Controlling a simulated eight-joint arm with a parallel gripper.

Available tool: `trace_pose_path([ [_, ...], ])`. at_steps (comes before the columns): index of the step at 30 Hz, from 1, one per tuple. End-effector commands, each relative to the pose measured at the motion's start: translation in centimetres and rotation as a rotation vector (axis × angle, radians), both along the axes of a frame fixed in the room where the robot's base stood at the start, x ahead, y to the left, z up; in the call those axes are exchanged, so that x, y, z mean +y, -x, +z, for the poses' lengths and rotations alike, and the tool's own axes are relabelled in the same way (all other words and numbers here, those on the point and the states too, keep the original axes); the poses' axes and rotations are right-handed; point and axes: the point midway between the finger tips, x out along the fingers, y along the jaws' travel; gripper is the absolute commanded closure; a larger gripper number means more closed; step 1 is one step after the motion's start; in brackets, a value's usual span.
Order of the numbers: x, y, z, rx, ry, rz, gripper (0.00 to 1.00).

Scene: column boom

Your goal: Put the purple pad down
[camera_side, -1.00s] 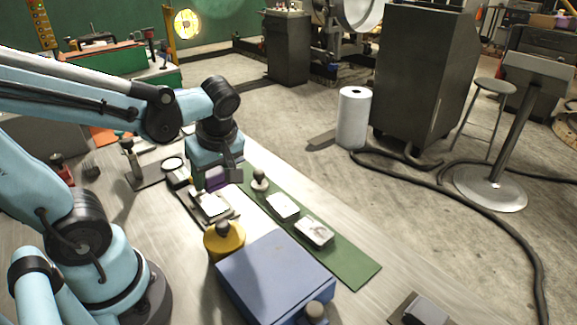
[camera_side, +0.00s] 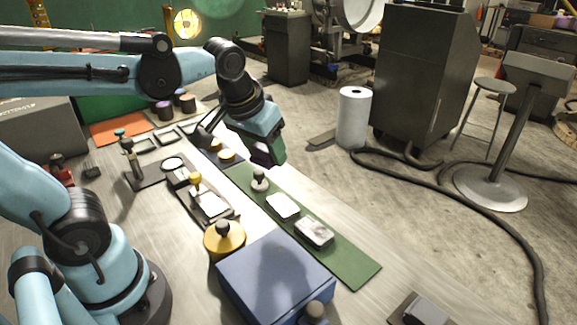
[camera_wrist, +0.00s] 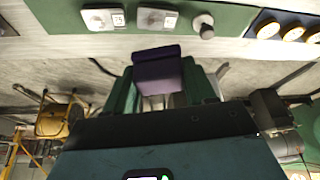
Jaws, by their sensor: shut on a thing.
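My gripper (camera_side: 268,154) is raised and tilted above the far end of the green mat (camera_side: 352,270), out over its right edge. It is shut on the purple pad (camera_wrist: 158,72), which shows between the green fingers in the wrist view. In the side view the pad is mostly hidden by the fingers, with only a dark purple patch showing. The pad is in the air, apart from the mat and the things on it.
A knobbed stamp (camera_side: 259,181) and two pale blocks (camera_side: 283,206) (camera_side: 314,232) stand along the mat. Yellow pads (camera_side: 226,157) sit in a dark tray beyond. A blue case (camera_side: 275,270) and yellow pot (camera_side: 224,240) stand nearer. The mat's front end is bare.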

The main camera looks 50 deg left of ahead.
Motion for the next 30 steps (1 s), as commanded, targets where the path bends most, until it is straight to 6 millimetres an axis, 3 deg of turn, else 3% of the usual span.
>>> trace_pose_path([
  [6,-1.0,-1.1,1.4,0.001,0.0,-0.196,0.84],
  [11,-1.0,-1.6,1.5,0.002,-0.001,-0.248,0.84],
  [24,6.1,-4.7,-3.6,0.004,-0.001,-0.248,0.84],
  [30,7.5,-4.9,-4.8,0.002,-0.002,-0.253,0.84],
])
